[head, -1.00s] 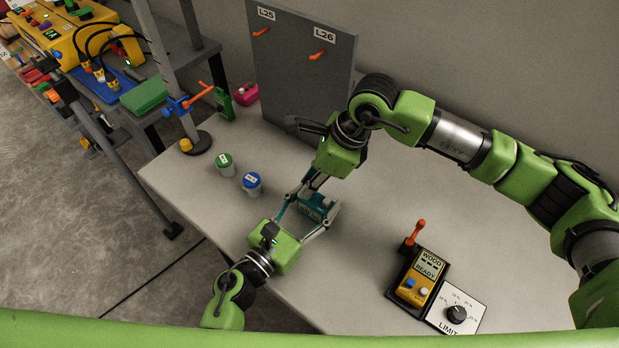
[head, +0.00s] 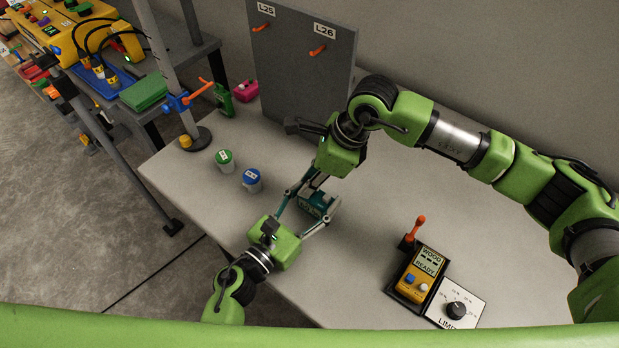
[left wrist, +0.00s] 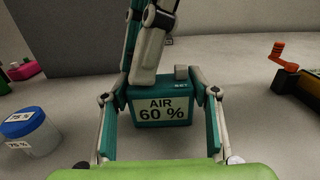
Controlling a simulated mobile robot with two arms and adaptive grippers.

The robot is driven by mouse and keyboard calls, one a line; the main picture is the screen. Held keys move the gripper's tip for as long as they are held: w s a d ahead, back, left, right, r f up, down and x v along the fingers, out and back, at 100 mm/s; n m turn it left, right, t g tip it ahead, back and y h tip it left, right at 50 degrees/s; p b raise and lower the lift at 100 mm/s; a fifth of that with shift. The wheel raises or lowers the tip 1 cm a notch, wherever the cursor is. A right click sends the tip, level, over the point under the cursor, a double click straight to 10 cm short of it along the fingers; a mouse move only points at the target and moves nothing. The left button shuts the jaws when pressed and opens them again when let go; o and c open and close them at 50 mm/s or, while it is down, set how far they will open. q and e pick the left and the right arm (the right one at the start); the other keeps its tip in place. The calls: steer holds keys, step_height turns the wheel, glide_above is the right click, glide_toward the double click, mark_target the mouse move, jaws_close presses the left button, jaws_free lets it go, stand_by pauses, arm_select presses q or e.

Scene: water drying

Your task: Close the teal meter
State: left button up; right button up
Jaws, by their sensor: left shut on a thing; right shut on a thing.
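The teal meter (head: 321,204) stands on the grey table between my two grippers. In the left wrist view the teal meter (left wrist: 160,110) shows a white label reading "AIR 60 %" and a small grey block marked "SET" on its top right. My left gripper (head: 308,211) reaches from the front and is shut on the meter, one finger on each side. My right gripper (head: 307,187) reaches down from behind and above, shut at the meter's top rear. In the left wrist view its fingers (left wrist: 142,55) hide the meter's top left, and I cannot see exactly which part they grip.
Two lidded cups, green (head: 225,160) and blue (head: 252,180), stand to the left. A grey panel (head: 295,60) stands behind. A yellow meter (head: 420,275) with an orange lever and a limit dial (head: 455,308) lie to the right. Bare table surrounds the teal meter.

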steer(key=shift+f, duration=0.1)
steer(key=o, duration=0.8)
steer(key=shift+o, duration=0.2)
steer(key=v, duration=1.2)
arm_select(q)
steer(key=o, duration=1.7)
steer(key=shift+s+a, duration=0.1)
steer(key=v, duration=1.1)
steer(key=shift+s+a, duration=0.2)
steer(key=shift+s, duration=0.15)
